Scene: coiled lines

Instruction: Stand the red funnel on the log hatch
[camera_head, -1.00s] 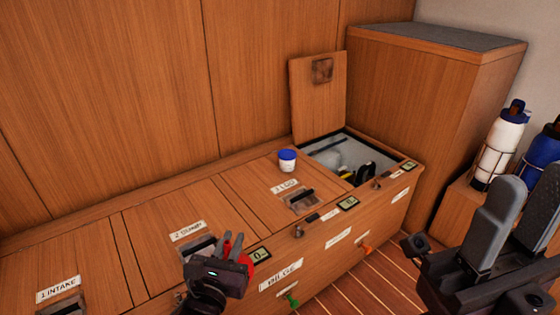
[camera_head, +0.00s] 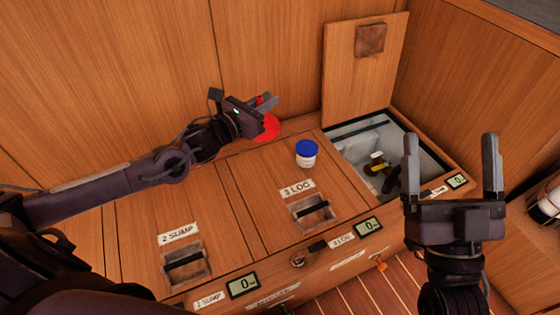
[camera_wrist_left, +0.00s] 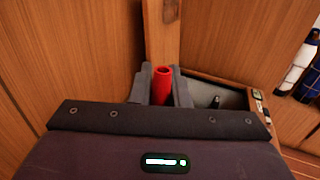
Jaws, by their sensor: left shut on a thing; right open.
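My left gripper (camera_head: 264,102) is shut on the red funnel (camera_head: 268,128), at the back of the bench. In the left wrist view the funnel's red spout (camera_wrist_left: 162,84) points up between the fingers; its lower part is hidden. In the head view it is near the back left edge of the log hatch (camera_head: 262,192), a flat wooden lid marked "3 LOG"; I cannot tell whether it touches the wood. My right gripper (camera_head: 450,152) is open and empty, in front of the open compartment.
A white jar with a blue lid (camera_head: 306,154) stands on the back of the log hatch. To the right an open compartment (camera_head: 350,143) holds dark items, with its raised lid (camera_head: 362,85) behind. The sump hatch (camera_head: 150,225) is shut. The log hatch's middle is clear.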

